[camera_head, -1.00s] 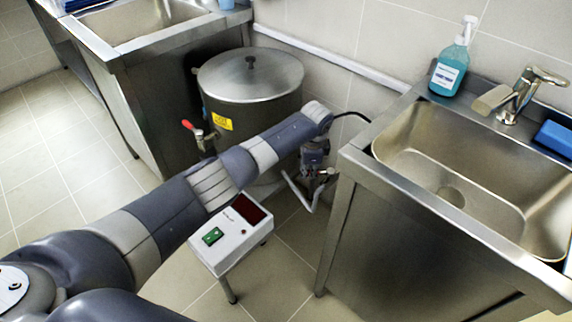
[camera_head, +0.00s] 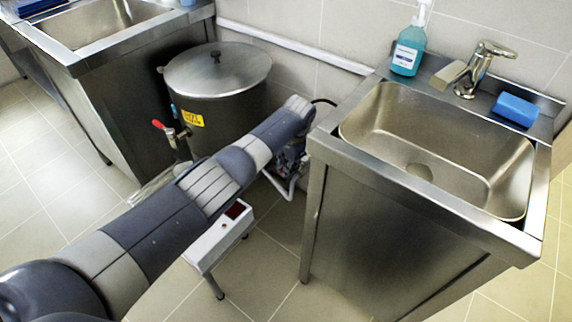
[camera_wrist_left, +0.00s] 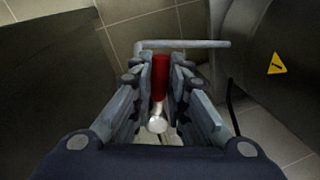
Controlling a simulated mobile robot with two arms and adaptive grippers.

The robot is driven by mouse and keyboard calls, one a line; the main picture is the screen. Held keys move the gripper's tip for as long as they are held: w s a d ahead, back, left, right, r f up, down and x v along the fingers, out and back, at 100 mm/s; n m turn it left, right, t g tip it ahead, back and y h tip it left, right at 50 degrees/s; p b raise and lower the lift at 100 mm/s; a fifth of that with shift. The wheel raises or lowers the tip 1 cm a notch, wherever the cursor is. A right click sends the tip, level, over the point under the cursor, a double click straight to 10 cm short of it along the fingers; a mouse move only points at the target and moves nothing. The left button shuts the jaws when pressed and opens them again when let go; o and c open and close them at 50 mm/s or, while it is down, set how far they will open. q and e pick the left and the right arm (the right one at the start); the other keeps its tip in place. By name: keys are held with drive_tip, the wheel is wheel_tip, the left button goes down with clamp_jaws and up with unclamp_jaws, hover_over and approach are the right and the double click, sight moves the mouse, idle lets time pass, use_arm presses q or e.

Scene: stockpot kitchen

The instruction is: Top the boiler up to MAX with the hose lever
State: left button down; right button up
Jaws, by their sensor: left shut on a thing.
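The boiler (camera_head: 222,92) is a large steel pot with a lid and a yellow label. A tap with a red handle (camera_head: 158,125) is on its left side. The yellow warning triangle (camera_wrist_left: 277,64) on its side shows in the left wrist view. My left gripper (camera_head: 290,160) is low between the boiler and the right sink, partly hidden by my arm. In the left wrist view, my left gripper (camera_wrist_left: 159,85) is shut on the red hose lever (camera_wrist_left: 160,75). A pale pipe (camera_wrist_left: 190,44) lies just beyond. No MAX mark or water level is readable. My right gripper is out of view.
A steel sink unit (camera_head: 385,225) stands close to the right of my gripper, with a soap bottle (camera_head: 408,52) and blue sponge (camera_head: 515,110). Another sink unit (camera_head: 120,95) stands left. A white box with a display (camera_head: 215,240) is below my arm.

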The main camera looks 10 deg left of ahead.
use_arm(q)
drive_tip(key=c, duration=1.6)
unclamp_jaws()
drive_tip(key=shift+o, duration=0.2)
drive_tip(key=shift+r, duration=0.1)
wheel_tip(320, 180, up, 12)
drive_tip(key=s+d, duration=0.1)
drive_tip(key=shift+s+d+f, duration=0.2)
drive_tip(key=shift+s+d, duration=0.1)
drive_tip(key=shift+d, duration=0.05)
